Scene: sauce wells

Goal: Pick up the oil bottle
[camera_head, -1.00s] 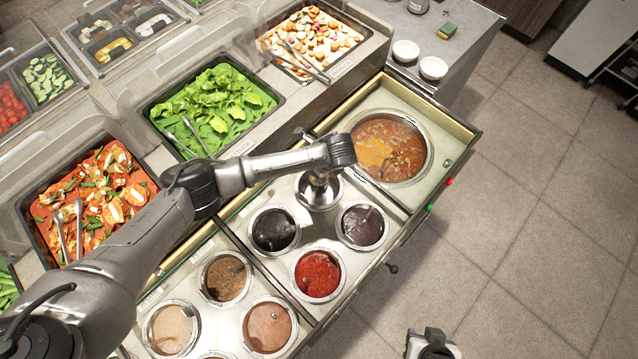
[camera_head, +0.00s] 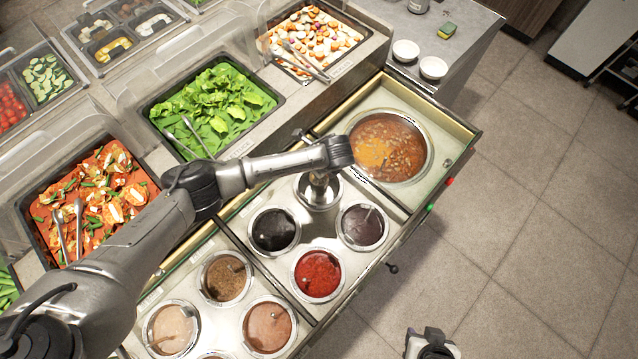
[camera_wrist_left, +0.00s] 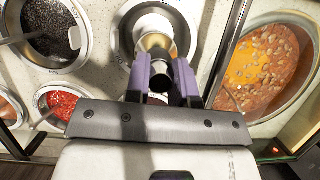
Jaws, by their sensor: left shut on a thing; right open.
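The oil bottle (camera_head: 319,184) shows only in part in the head view, as a narrow shiny shape under my left wrist, over a metal-rimmed well. In the left wrist view the bottle (camera_wrist_left: 155,42) has a pale metallic end and a dark part between the purple fingers. My left gripper (camera_wrist_left: 163,72) is shut on it, above that round well. I cannot tell how far the bottle is clear of the well. My right gripper (camera_head: 432,346) is open and empty at the bottom edge of the head view, over the floor.
Around the bottle are sauce wells: black (camera_head: 274,230), dark purple (camera_head: 363,226) and red (camera_head: 317,274). A large soup pot (camera_head: 428,160) sits to the right. Trays of lettuce (camera_head: 215,105) and red salad (camera_head: 90,200) lie behind the arm.

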